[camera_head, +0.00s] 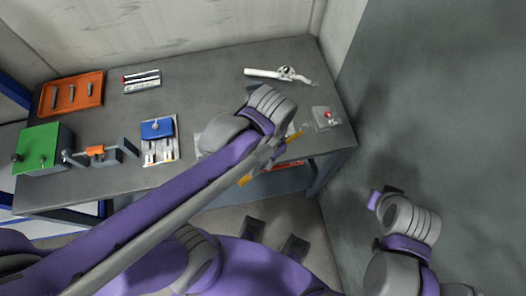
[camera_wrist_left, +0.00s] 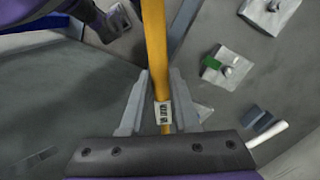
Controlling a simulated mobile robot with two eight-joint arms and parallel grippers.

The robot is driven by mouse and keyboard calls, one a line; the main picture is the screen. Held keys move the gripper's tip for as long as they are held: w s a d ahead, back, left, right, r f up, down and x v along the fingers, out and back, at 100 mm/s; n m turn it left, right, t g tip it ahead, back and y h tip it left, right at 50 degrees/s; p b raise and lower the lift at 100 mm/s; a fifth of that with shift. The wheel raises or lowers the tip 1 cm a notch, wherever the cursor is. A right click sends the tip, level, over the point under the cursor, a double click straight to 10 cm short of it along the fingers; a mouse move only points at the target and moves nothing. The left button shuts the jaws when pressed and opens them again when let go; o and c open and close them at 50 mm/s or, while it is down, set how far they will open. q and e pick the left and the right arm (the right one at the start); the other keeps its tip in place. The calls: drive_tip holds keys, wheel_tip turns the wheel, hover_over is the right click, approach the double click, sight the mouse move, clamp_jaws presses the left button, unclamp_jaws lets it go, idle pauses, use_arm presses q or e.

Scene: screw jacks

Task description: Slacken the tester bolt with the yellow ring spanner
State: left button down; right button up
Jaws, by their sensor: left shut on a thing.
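The yellow ring spanner (camera_wrist_left: 155,45) runs up from between the fingers of my left gripper (camera_wrist_left: 158,85) in the left wrist view, with a white printed label on its handle. The gripper is shut on it. Its ring end is out of that view. In the head view, short yellow parts of the spanner (camera_head: 245,179) show beside my left wrist, which hides the gripper. I cannot tell for sure which fitting holds the tester bolt. A light plate with a stud and green piece (camera_wrist_left: 228,68) lies right of the spanner in the wrist view. My right gripper cannot be made out.
On the grey table (camera_head: 215,80) are an orange tray (camera_head: 73,106), a green block (camera_head: 37,147), a blue-topped fixture (camera_head: 158,129) and a white-handled tool (camera_head: 265,74). A small plate with a red part (camera_head: 326,118) sits near the right edge. The table's back middle is clear.

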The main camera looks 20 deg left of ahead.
sight(295, 135)
use_arm(q)
drive_tip(key=w+d+b, duration=0.1)
drive_tip(key=w, duration=0.2)
drive_tip(key=w+d+f+b, duration=0.1)
drive_tip(key=w+d, duration=0.1)
drive_tip(key=w, duration=0.1)
drive_tip(key=w+d+f+b, duration=0.1)
drive_tip(key=w+b, duration=0.1)
drive_tip(key=w, duration=0.2)
drive_tip(key=shift+d+f, duration=0.2)
drive_tip(key=shift+f, duration=0.05)
drive_tip(key=w+a+m, duration=0.3)
drive_tip(key=w+a+m+b, duration=0.1)
drive_tip(key=w+a+m, duration=0.2)
drive_tip(key=a, duration=0.1)
drive_tip(key=shift+w+r+m, duration=0.1)
drive_tip(key=shift+w+m, duration=0.1)
drive_tip(key=shift+m, duration=0.1)
drive_tip(key=w+m, duration=0.1)
drive_tip(key=w+a, duration=0.1)
drive_tip(key=w+m, duration=0.1)
drive_tip(key=shift+a+m, duration=0.3)
drive_tip(key=w+m, duration=0.4)
drive_tip(key=w, duration=0.1)
drive_tip(key=w+m+p, duration=0.1)
drive_tip(key=w, duration=0.1)
drive_tip(key=shift+w+a+m+t, duration=0.3)
drive_tip(key=shift+w+m, duration=0.1)
drive_tip(key=shift+f+b, duration=0.5)
drive_tip(key=shift+f, duration=0.45)
